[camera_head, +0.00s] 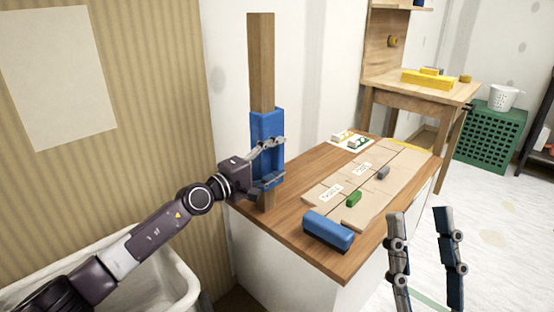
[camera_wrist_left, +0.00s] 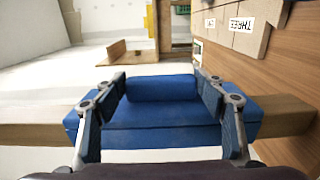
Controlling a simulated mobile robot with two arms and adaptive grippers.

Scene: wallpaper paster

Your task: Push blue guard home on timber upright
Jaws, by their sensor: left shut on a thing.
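The timber upright (camera_head: 261,62) stands vertically at the left end of the wooden table. The blue guard (camera_head: 266,126) is around the upright's lower-middle part, with bare timber showing above it and a short piece below. My left gripper (camera_head: 275,160) is shut on the blue guard from the left. In the left wrist view the guard (camera_wrist_left: 165,112) lies between both fingers, and the timber (camera_wrist_left: 285,124) runs out on either side. My right gripper (camera_head: 428,240) is at the lower right, its two fingers apart with nothing between them, clear of the guard.
A white tub (camera_head: 150,265) sits at the lower left. A wooden stand (camera_head: 420,88) and green crate (camera_head: 490,135) are behind.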

